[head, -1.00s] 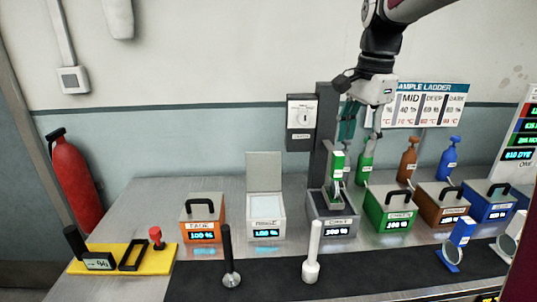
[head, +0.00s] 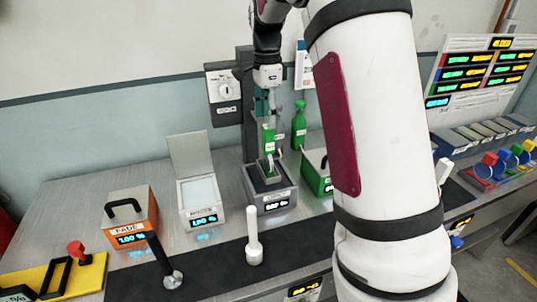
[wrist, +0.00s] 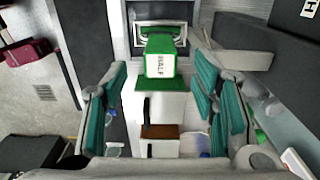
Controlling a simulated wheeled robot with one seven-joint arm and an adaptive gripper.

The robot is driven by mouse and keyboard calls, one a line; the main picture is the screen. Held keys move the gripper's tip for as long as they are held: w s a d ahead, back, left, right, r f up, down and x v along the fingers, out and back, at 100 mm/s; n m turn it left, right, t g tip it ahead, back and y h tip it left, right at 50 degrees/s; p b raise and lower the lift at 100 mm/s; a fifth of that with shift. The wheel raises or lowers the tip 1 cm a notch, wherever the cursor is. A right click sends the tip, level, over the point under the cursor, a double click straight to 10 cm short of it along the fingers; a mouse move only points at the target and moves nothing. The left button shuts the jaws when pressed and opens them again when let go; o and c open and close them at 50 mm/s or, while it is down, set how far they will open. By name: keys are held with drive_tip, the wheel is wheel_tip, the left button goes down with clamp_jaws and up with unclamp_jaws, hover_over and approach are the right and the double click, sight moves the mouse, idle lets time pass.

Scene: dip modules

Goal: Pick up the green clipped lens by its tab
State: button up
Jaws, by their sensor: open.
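The green clipped lens (head: 268,140) stands upright in the grey box (head: 285,201), its lower end inside the opening. Its green tab with a white label faces me in the wrist view (wrist: 160,64). My gripper (head: 266,112) is just above the lens in the head view. In the wrist view my open gripper (wrist: 161,72) has one teal-padded finger on each side of the tab, with gaps on both sides. The lower part of the lens is hidden in the box.
A dark post with a dial box (head: 226,88) stands behind the grey box. A green bottle (head: 299,125) and a green box (head: 316,172) are close on the right. An open white box (head: 201,200) is on the left.

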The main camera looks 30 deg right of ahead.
sight(268, 132)
drive_tip(key=shift+d+f+p, duration=0.15)
drive_tip(key=shift+f+p, duration=0.6)
drive_tip(key=shift+f, duration=2.3)
clamp_jaws()
